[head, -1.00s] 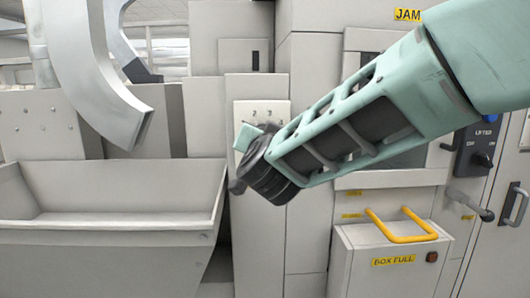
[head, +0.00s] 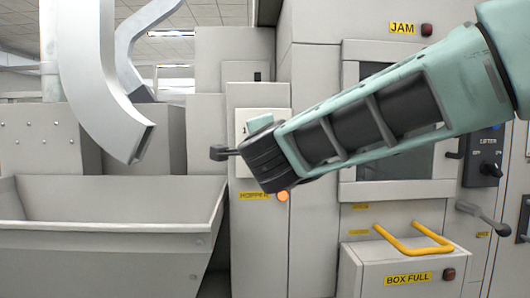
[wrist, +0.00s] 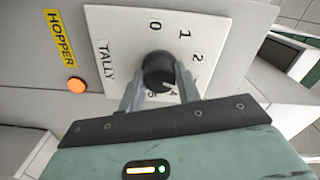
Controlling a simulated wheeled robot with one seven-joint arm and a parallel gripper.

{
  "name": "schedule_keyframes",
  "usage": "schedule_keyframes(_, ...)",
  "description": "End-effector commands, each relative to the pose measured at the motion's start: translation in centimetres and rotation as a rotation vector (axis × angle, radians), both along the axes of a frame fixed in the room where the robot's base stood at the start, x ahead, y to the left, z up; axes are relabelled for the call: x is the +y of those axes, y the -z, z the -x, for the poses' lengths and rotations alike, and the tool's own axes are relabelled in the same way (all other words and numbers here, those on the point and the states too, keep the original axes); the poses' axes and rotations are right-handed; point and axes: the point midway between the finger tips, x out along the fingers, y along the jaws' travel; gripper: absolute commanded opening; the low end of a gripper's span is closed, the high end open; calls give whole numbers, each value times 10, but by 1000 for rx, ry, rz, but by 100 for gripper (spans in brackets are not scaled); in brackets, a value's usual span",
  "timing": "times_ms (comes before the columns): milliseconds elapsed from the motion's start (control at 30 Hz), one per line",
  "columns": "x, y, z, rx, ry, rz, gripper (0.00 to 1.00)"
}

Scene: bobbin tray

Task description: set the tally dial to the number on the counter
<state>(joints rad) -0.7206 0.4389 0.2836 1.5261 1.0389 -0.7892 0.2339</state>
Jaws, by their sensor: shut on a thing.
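The tally dial is a round black knob (wrist: 158,70) on a white plate (wrist: 112,50) lettered TALLY. In the wrist view 0, 1 and 2 show along its top and right; lower numbers are partly covered. My gripper (wrist: 159,80) has one finger on each side of the knob and is shut on it. I cannot tell for certain which number the knob points to. In the head view my arm's dark wrist (head: 268,165) covers most of the plate (head: 241,122) and hides the knob. I cannot make out a counter number.
A yellow HOPPER label (wrist: 60,38) and a lit orange lamp (wrist: 76,85) sit beside the plate. A grey hopper bin (head: 105,225) stands left. Right are a yellow-handled BOX FULL drawer (head: 405,278), a JAM label (head: 402,28) and a lifter switch (head: 484,160).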

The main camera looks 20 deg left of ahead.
Motion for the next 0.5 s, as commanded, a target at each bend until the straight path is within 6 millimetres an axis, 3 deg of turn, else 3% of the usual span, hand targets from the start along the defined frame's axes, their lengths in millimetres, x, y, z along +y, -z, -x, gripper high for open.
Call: schedule_keyframes(500, 0, 1, 0, 25, 1, -68, 10)
